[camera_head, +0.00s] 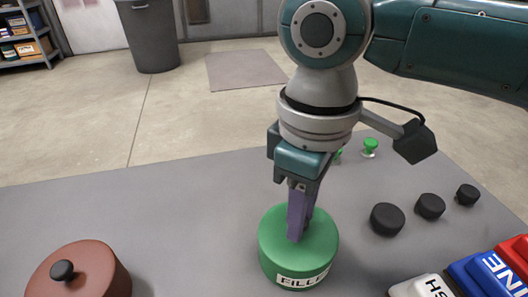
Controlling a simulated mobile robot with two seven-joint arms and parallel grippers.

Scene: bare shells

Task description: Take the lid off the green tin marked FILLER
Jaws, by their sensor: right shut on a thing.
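The green tin (270,262) stands upright on the grey table near the front middle. The round green lid (324,232) sits on top of the tin. My right gripper (296,234) points down onto the lid's centre, with its purple-grey fingers shut there. The fingers hide what they grip, most likely the lid's knob. I cannot see a gap between lid and tin. My left gripper is not in view.
A red-brown lidded tin (105,278) with a black knob stands at the front left. Black round knobs (387,219) and small green pieces (370,146) lie to the right. Lettered blocks (484,276) are at the front right. The table's left middle is clear.

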